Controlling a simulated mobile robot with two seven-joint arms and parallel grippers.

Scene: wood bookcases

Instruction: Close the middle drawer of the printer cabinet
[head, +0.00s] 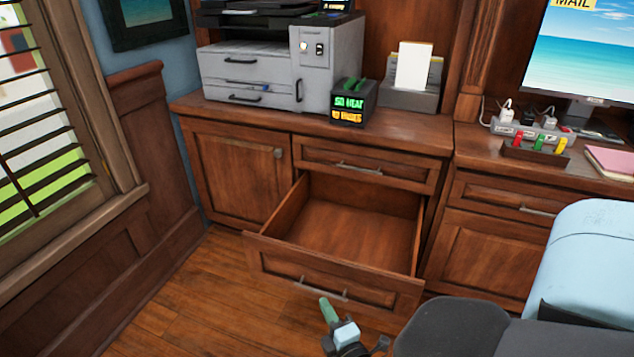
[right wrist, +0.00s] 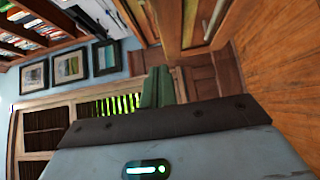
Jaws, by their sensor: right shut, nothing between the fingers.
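The printer cabinet (head: 236,170) stands against the back wall with a grey printer on top. Its middle drawer (head: 335,284) is pulled far out and looks empty inside. The drawer front has a metal bar handle (head: 320,290). My right gripper (head: 324,302) is at the bottom of the head view, just in front of the drawer front near the handle; I cannot tell whether it touches. Its green fingers (right wrist: 157,87) are shut together with nothing between them in the right wrist view. A metal handle on a wood front (right wrist: 215,20) shows at the top there. My left gripper is not in view.
A shut drawer (head: 365,160) is above the open one, with a cabinet door to its left. A window with blinds (head: 45,130) is at left. Wood floor (head: 200,300) is clear at left.

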